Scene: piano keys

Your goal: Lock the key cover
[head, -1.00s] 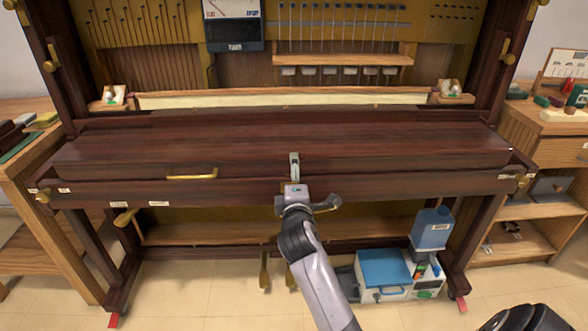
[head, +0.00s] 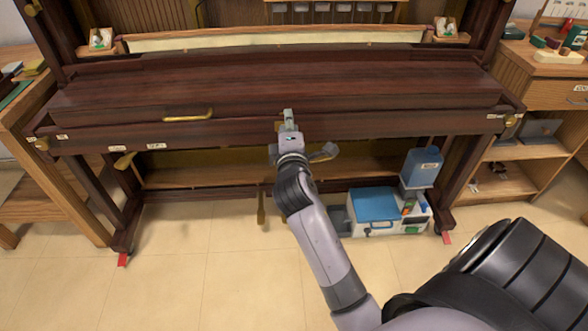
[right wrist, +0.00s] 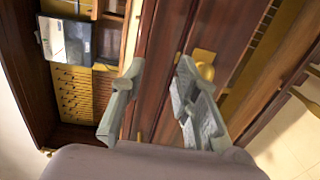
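The key cover (head: 350,82) is a long dark reddish-brown wooden lid, lying closed across the piano's front, with the keys hidden. A brass handle (head: 188,117) is on its front, left of the middle. My right gripper (head: 288,118) is at the middle of the cover's front edge. In the right wrist view the right gripper (right wrist: 159,68) is open, its two fingers apart over dark wood with nothing held. My left gripper is not in view.
Brass pedals (head: 262,205) hang below the cover. A blue-lidded box (head: 375,205) and a blue container (head: 421,168) stand under the piano at right. Wooden shelving (head: 530,100) flanks the right side. The tiled floor (head: 170,290) in front is clear.

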